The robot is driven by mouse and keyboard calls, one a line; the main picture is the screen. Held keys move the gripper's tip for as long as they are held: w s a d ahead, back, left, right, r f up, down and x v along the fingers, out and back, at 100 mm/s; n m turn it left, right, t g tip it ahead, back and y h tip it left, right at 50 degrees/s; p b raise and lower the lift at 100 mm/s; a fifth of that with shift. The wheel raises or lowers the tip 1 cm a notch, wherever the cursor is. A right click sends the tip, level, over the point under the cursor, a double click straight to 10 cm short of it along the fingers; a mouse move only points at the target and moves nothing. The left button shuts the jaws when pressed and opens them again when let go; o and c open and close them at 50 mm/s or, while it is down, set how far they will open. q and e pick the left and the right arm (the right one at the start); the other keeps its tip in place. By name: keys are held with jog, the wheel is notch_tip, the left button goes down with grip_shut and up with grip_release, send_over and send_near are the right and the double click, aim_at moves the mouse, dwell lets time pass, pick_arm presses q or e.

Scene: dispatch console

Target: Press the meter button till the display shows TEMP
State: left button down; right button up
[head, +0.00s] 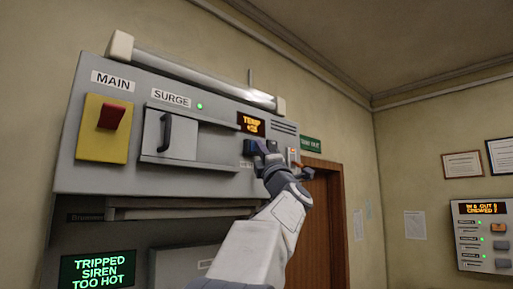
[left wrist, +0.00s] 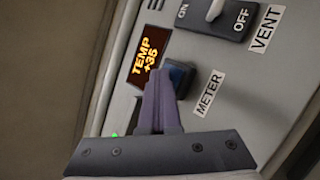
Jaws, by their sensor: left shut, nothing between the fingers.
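The meter display (head: 251,123) on the grey panel is lit orange and reads TEMP; in the left wrist view the display (left wrist: 149,57) reads TEMP +35. The blue meter button (left wrist: 181,78) sits beside the display, above the METER label (left wrist: 209,93). My right gripper is not in view.
A VENT rocker switch (left wrist: 218,16) is close to the button. The panel also carries a red MAIN switch (head: 111,116) on yellow and a SURGE handle (head: 165,132). A lower screen (head: 97,270) reads TRIPPED SIREN TOO HOT. A wall unit (head: 484,235) hangs at far right.

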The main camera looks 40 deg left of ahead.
pick_arm(q)
jog(key=shift+s+d, duration=0.1)
jog(key=shift+d, duration=0.65)
jog(key=d+b, duration=0.1)
jog(key=d, duration=0.4)
jog(key=shift+s, duration=0.15)
dwell(0.7)
